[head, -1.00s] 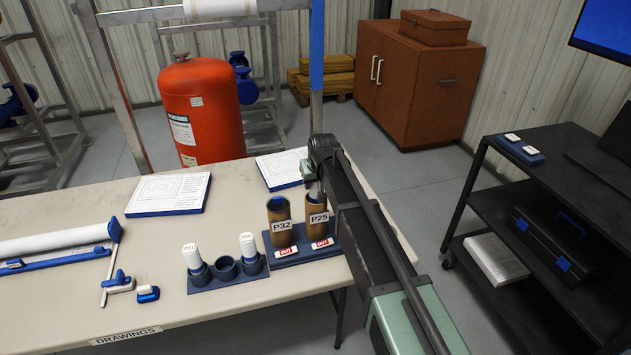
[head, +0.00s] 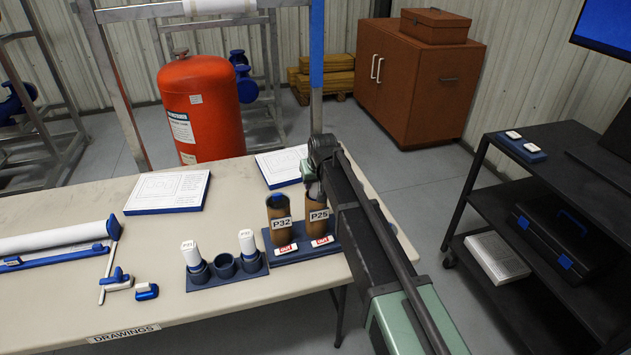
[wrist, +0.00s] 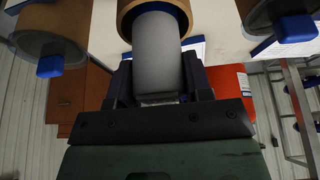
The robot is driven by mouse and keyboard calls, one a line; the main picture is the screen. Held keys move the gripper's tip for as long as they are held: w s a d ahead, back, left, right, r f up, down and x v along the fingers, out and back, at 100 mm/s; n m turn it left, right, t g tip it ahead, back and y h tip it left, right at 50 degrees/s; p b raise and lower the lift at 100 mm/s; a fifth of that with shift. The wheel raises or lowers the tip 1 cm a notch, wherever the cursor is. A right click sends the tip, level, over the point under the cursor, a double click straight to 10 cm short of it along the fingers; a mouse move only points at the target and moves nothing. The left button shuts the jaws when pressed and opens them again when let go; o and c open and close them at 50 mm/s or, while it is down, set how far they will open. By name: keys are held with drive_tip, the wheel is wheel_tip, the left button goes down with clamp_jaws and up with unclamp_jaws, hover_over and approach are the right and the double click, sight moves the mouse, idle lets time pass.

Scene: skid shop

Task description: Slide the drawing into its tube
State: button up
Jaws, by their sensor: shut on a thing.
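My gripper (wrist: 158,88) is shut on a pale rolled drawing (wrist: 157,50) in the wrist view. The roll's far end meets the round mouth of a brown tube (wrist: 126,20); how deep it sits inside is hidden. In the head view my gripper (head: 313,180) is directly above the brown tube labelled P25 (head: 316,216), and the roll is mostly hidden there. The tube stands upright in a dark blue rack (head: 290,257) with a red-and-white tag in front. The tube labelled P32 (head: 279,213) stands just to its left.
A small rack (head: 203,284) with white-labelled pieces P21 and another stands left of the tubes. Flat drawing pads (head: 168,191) and a long white roll (head: 52,240) lie on the table. A red tank (head: 203,105) stands behind, and a black cart (head: 500,205) at right.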

drive_tip(key=shift+f+b, duration=1.15)
drive_tip(key=shift+f, duration=0.1)
drive_tip(key=shift+r, duration=0.1)
drive_tip(key=o, duration=1.1)
drive_tip(key=shift+c, duration=0.9)
drive_tip(key=shift+r, duration=0.1)
drive_tip(key=shift+w+r+p, duration=0.1)
drive_tip(key=shift+r+p, duration=0.2)
drive_tip(key=shift+p, duration=0.25)
drive_tip(key=shift+o, duration=1.1)
drive_tip(key=shift+r+p, duration=0.35)
drive_tip(key=shift+r, duration=0.1)
wheel_tip(320, 180, up, 6)
drive_tip(key=p, duration=0.5)
drive_tip(key=shift+f+p, duration=0.25)
drive_tip(key=shift+p, duration=0.05)
drive_tip(key=shift+f, duration=0.1)
